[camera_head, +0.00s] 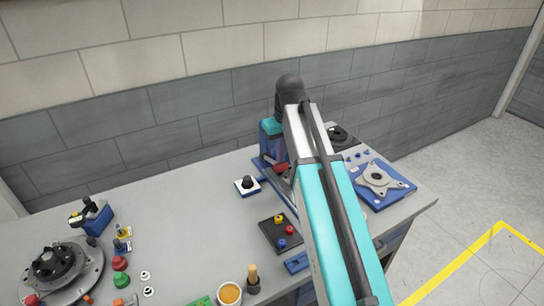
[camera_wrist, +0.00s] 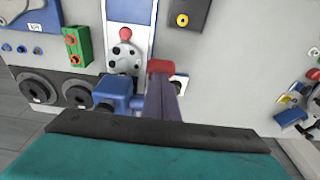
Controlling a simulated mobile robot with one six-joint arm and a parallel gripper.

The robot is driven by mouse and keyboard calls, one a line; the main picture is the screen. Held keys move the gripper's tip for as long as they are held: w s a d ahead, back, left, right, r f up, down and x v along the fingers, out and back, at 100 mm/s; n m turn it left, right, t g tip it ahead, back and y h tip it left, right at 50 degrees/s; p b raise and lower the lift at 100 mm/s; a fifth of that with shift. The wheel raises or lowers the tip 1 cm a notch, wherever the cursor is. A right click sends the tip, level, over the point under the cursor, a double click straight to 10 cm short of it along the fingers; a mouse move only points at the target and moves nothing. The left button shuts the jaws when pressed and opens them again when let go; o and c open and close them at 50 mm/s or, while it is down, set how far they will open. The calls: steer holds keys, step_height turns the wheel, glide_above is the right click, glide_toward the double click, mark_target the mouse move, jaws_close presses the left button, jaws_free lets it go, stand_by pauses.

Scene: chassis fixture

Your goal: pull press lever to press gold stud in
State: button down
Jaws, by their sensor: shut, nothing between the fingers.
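A grey round part with holes (camera_wrist: 122,60) and a red knob (camera_wrist: 125,33) sit on the blue-edged rail beyond the grip. A blue block (camera_wrist: 115,92) stands left of the fingers. I cannot make out the gold stud.
A black board with coloured knobs (camera_head: 266,234) lies in front of the press. A white-topped pad with a black knob (camera_head: 248,191) is to its left, a blue fixture plate (camera_head: 400,193) to its right. The table's left-middle (camera_head: 170,205) is clear.

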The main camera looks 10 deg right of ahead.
mark_target(282, 166)
steer(key=shift+s+d+f, duration=0.1)
steer(key=shift+s+f, duration=0.2)
steer(key=shift+f, duration=0.25)
steer(key=shift+s+f, duration=0.1)
steer(key=shift+f, duration=0.1)
steer(key=shift+s+f, duration=0.1)
steer(key=shift+f, duration=0.25)
steer(key=shift+f+b, duration=0.45)
steer(key=shift+f, duration=0.6)
stand_by(0.9)
steer(key=shift+f+b, duration=0.4)
steer(key=shift+f, duration=1.05)
stand_by(0.6)
steer(key=shift+r+p, duration=1.7)
steer(key=shift+r, duration=0.8)
